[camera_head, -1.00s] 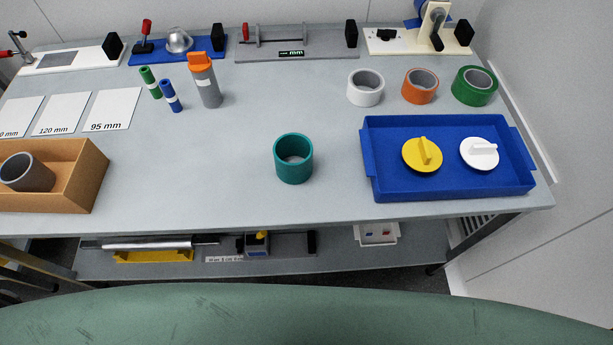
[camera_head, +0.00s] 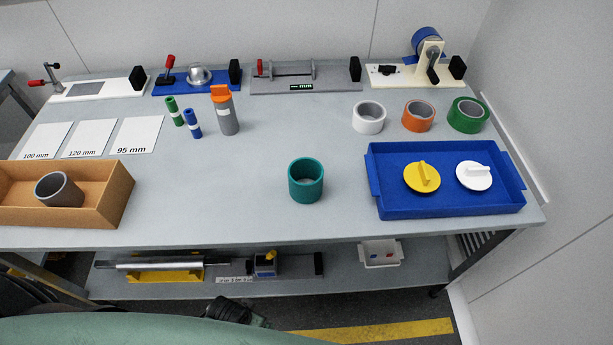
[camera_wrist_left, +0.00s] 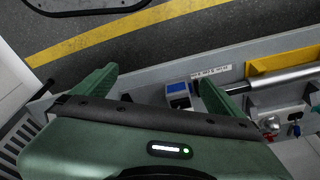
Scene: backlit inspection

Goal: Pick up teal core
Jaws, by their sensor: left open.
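The teal core (camera_head: 306,190) is a short, hollow ring standing upright on the grey bench, near the middle of the head view. Its open top faces up, and nothing touches it. My left gripper (camera_wrist_left: 155,78) shows in the left wrist view with its two green fingers spread wide and nothing between them. It points toward the lower shelf and floor, and the teal core is not in that view. My right gripper is in neither view.
A blue tray (camera_head: 450,208) with yellow and white lids stands right of the core. A cardboard-brown box (camera_head: 110,205) holding a grey ring (camera_head: 58,190) is at the left. Tape rolls and bottles stand behind. Bench around the core is clear. The lower shelf (camera_head: 340,284) holds fixtures.

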